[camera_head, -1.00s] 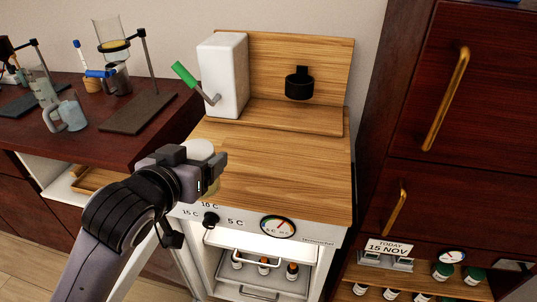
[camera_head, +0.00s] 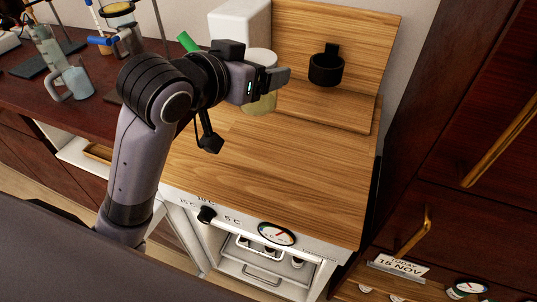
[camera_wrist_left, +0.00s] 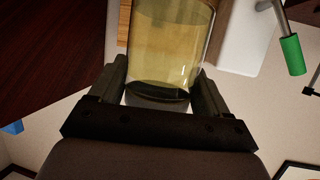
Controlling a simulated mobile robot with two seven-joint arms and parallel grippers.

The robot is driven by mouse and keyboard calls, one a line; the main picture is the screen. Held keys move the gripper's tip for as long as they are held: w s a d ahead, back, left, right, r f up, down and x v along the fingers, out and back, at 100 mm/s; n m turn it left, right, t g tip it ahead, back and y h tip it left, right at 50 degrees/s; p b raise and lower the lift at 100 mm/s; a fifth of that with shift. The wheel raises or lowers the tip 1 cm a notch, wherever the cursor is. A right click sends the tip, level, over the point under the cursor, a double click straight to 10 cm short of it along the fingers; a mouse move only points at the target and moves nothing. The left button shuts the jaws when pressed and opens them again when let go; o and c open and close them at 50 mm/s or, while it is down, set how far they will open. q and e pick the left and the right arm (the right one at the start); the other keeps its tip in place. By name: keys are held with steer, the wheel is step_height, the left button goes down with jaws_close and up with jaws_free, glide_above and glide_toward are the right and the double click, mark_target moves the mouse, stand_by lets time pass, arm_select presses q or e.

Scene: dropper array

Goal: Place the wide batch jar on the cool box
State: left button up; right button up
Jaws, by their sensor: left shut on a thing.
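The wide batch jar (camera_head: 260,104) has a pale lid and a see-through body with yellowish contents. It fills the middle of the left wrist view (camera_wrist_left: 170,45), between the two fingers. My left gripper (camera_head: 264,82) is shut on it, near the lid. The cool box has a wooden top (camera_head: 290,185) and a white front with a dial and temperature marks. The jar is over the back left part of this top; I cannot tell whether its base touches. My right gripper is not in view.
A white device (camera_head: 240,22) with a green handle (camera_head: 187,41) stands just behind the jar. A black holder (camera_head: 326,66) is on the wooden back panel. Glassware, including a jug (camera_head: 77,82), stands on the dark bench at left. The middle and front of the wooden top are clear.

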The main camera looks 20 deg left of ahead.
arm_select(q)
step_height(320, 180, down, 18)
steer(key=b, duration=0.3)
steer(key=shift+r, duration=0.1)
steer(key=o, duration=1.2)
steer(key=shift+f, duration=0.2)
steer(key=shift+o, duration=0.2)
steer(key=shift+r, duration=0.15)
steer(key=p+v, duration=0.5)
steer(key=v, duration=0.7)
